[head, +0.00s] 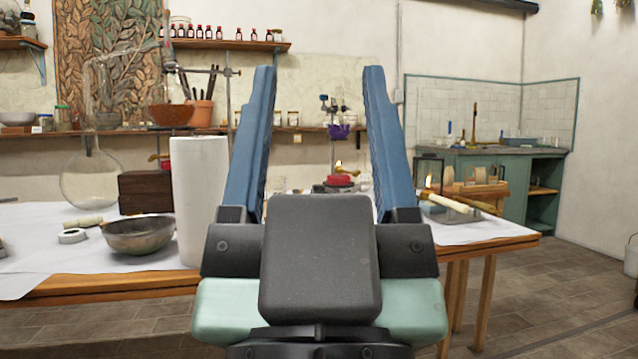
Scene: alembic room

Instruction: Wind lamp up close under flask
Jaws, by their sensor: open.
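My gripper (318,75) fills the middle of the view, with its two blue fingers wide apart and nothing between them. Between the fingers, further back on the table, a small flame (338,164) burns at what looks like a lamp. A red piece (339,180) and a brass-coloured part (350,172) show beside it. Above the flame, with a gap, a small flask with purple contents (339,131) hangs at a stand. My gripper is nearer than both and apart from them. Its body hides the lower part of the lamp's set-up.
On the white-covered table (35,245), a white cylinder (199,200) stands close left of my gripper, beside a metal bowl (139,235). A large round glass flask (91,180) and a brown box (146,192) stand behind. Right, a second flame (428,181) burns. Floor is free at right.

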